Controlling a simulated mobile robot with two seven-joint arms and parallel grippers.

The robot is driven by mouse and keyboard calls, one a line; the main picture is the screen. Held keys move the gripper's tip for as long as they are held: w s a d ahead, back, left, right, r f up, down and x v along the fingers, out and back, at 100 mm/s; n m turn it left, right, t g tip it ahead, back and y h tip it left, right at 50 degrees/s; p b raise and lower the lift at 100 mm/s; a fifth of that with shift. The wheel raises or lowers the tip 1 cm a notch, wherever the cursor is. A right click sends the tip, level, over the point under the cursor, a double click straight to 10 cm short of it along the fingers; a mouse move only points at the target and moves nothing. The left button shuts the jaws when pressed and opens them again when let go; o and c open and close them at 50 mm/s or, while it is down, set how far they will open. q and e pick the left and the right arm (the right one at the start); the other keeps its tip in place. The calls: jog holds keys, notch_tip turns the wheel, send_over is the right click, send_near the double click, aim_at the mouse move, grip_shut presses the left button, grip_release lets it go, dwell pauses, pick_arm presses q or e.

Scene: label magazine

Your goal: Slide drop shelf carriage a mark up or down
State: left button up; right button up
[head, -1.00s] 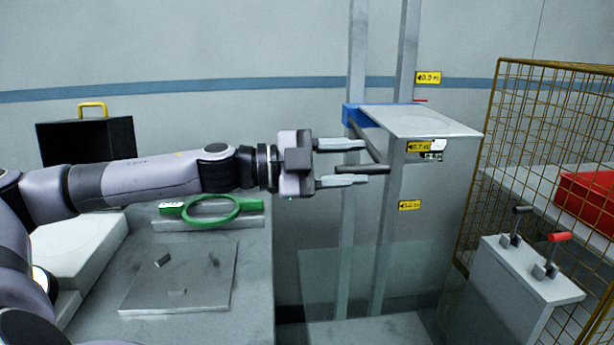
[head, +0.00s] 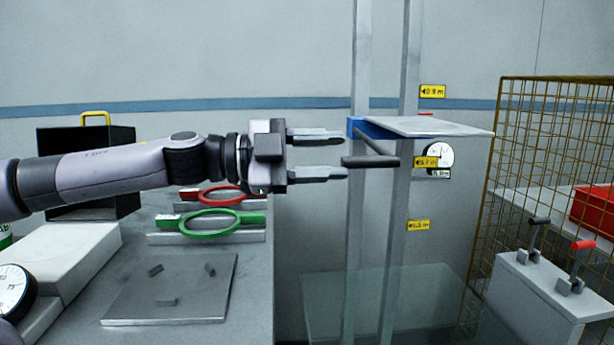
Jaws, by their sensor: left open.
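The drop shelf carriage has a blue bracket (head: 380,128), a flat grey shelf plate (head: 428,126) and a dark bar handle (head: 370,162). It sits on two grey upright posts (head: 361,60). Yellow mark labels stand beside the right post: top (head: 432,91), middle (head: 426,162) and bottom (head: 418,225). The shelf plate is between the top and middle labels. My left gripper (head: 343,153) is open and empty, its fingers pointing right. Its fingertips are at the near left end of the handle, and the handle is not gripped. My right gripper is not in view.
A bench at left holds a red ring (head: 217,195), a green ring (head: 209,222), a grey plate (head: 170,290) and a dark box (head: 125,145). A wire cage (head: 497,180) and a lever stand (head: 545,285) are at right. A round dial (head: 440,155) is behind the posts.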

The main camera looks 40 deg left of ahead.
pick_arm(q)
jog(key=b+v, duration=0.2)
jog(key=shift+s+a, duration=0.2)
jog(key=shift+s, duration=0.05)
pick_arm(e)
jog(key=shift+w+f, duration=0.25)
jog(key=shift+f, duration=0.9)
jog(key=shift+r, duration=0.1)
